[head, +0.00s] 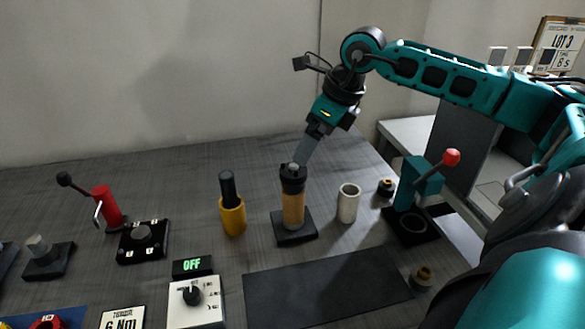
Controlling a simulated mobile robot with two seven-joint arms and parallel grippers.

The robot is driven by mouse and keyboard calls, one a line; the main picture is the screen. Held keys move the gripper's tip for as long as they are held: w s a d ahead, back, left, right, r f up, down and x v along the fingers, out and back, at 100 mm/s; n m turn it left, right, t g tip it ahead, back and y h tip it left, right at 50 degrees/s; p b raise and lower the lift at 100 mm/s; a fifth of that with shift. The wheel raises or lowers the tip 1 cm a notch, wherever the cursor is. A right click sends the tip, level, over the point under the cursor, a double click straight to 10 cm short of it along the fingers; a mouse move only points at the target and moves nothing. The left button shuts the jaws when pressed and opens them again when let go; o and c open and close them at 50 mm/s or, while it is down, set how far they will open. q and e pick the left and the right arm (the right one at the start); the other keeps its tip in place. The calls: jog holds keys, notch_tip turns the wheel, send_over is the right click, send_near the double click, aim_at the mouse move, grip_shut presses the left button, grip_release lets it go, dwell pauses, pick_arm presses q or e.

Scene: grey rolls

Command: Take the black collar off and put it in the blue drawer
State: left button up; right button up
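The black collar (293,180) sits around the top of an upright tan cylinder (293,209), which stands on a dark square base (294,238). My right gripper (298,163) reaches down from the upper right, with its grey fingertips at the top of the collar. The fingers show nearly edge-on, so I cannot tell whether they are shut on it. A blue surface (72,317) is cut off at the bottom left with a red part on it. I cannot tell whether it is the blue drawer. My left gripper is out of view.
A yellow holder with a black handle (232,214) stands left of the post, and a white cup (348,203) to its right. A teal press with a red knob (420,185) is farther right. A dark mat (325,288) lies bare in front. A switch box (195,302) is left of it.

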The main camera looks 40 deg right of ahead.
aim_at(298, 167)
jog(key=x, duration=0.4)
jog(key=p+x, duration=0.1)
jog(key=x, duration=0.1)
jog(key=shift+w+a, duration=0.15)
jog(key=shift+a, duration=0.2)
jog(key=shift+w+f, duration=0.2)
jog(key=shift+f, duration=0.35)
jog(key=shift+c, duration=0.4)
jog(key=c, duration=1.3)
jog(key=shift+r, duration=0.15)
